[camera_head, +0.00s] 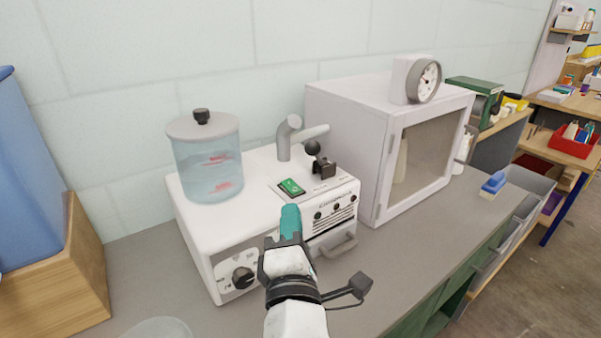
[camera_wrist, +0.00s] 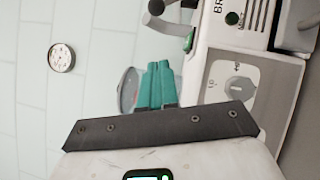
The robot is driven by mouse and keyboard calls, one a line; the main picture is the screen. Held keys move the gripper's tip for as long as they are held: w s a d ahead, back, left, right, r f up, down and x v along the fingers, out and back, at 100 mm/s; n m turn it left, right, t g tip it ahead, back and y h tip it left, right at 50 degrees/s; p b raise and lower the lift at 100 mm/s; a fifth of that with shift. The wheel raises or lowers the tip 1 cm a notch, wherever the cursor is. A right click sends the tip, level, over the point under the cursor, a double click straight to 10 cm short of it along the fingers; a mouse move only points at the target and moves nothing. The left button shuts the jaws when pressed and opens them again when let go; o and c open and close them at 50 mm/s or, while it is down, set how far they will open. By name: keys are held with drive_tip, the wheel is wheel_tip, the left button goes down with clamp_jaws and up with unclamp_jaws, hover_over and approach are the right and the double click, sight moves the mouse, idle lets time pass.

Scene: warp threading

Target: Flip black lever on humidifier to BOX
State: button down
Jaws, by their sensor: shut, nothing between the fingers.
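The white humidifier (camera_head: 205,245) stands on the grey bench, with a clear water tank (camera_head: 208,165) on its left. The black lever (camera_head: 312,147) has a round knob and rises near a dark block at the top right, beside the grey pipe. The labels near the lever are too small to read. My gripper (camera_head: 290,222) has teal fingers, shut and empty, in front of the humidifier near its front edge, apart from the lever. In the wrist view the shut fingers (camera_wrist: 160,85) show beside the humidifier front with its dial (camera_wrist: 238,88); I cannot make out the lever there.
A green switch (camera_head: 291,187) sits on the humidifier top. A white cabinet (camera_head: 345,150) with a window and a gauge (camera_head: 425,82) on top stands close on the right. A blue bin in a wooden stand (camera_head: 60,290) is at the left. The bench's right front is mostly clear.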

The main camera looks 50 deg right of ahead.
sight(319, 158)
drive_tip(key=p+x, duration=0.1)
drive_tip(key=x, duration=0.8)
drive_tip(key=shift+w+d+r+p, duration=0.15)
drive_tip(key=shift+d+r+p, duration=0.1)
drive_tip(key=shift+p, duration=0.1)
drive_tip(key=shift+d+r+p, duration=0.2)
drive_tip(key=shift+d, duration=0.4)
drive_tip(key=shift+d+r+p, duration=0.2)
drive_tip(key=shift+d, duration=0.4)
drive_tip(key=shift+d+r, duration=0.15)
drive_tip(key=shift+d, duration=0.6)
drive_tip(key=shift+r+p, duration=0.1)
drive_tip(key=shift+p, duration=0.25)
